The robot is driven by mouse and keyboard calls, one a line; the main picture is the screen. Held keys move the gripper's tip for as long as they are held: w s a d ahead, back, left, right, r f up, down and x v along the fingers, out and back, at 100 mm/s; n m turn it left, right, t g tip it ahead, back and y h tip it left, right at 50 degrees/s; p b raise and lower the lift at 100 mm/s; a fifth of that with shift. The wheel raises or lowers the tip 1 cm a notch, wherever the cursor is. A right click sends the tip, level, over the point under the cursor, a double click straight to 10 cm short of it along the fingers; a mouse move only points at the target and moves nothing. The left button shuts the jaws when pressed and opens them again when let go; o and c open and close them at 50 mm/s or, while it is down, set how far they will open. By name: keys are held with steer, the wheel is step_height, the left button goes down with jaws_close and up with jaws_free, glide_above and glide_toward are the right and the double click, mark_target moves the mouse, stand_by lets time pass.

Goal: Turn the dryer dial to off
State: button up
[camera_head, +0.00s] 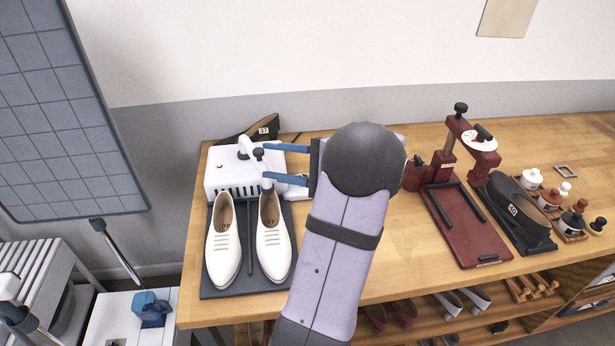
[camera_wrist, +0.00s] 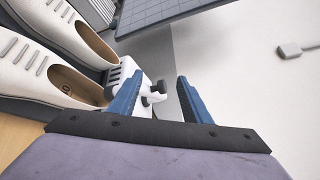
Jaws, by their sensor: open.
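The dryer (camera_head: 222,180) is a white box with dark vent slots and a small red spot, at the left end of the bench. A dark knob (camera_head: 258,153), seemingly the dial, stands at its right side by a white post. In the wrist view the dark knob (camera_wrist: 159,87) lies between the fingers. My gripper (camera_head: 266,163) is open, its blue fingers pointing left at either side of the knob. In the wrist view my gripper (camera_wrist: 160,77) shows a gap around it; contact cannot be told. The dial's marking is not readable.
Two white shoes (camera_head: 223,240) stand on a dark mat (camera_head: 250,290) in front of the dryer. A dark shoe (camera_head: 262,128) lies behind it. A grey gridded panel (camera_head: 60,100) hangs left.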

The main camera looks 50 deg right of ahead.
steer(key=s+d+f+m+g+h+b, duration=0.1)
steer(key=s+d+f+m+h, duration=0.1)
steer(key=d+f+m, duration=0.2)
steer(key=s+d+f+m+h+b, duration=0.1)
steer(key=d+f+m, duration=0.3)
steer(key=m, duration=0.4)
steer(key=s+d+f+m+g+h+b, duration=0.1)
steer(key=s+d+f+m+h+b, duration=0.1)
steer(key=d+f+m+h, duration=0.2)
steer(key=shift+s+f+m+g, duration=0.15)
steer(key=shift+f+m, duration=0.2)
steer(key=shift+m, duration=0.35)
steer(key=shift+s+f+m+g, duration=0.15)
steer(key=shift+f+m, duration=0.15)
steer(key=shift+m, duration=0.4)
steer(key=shift+p+x, duration=0.7)
steer(key=shift+x, duration=2.95)
steer(key=shift+c, duration=0.2)
steer(key=c, duration=1)
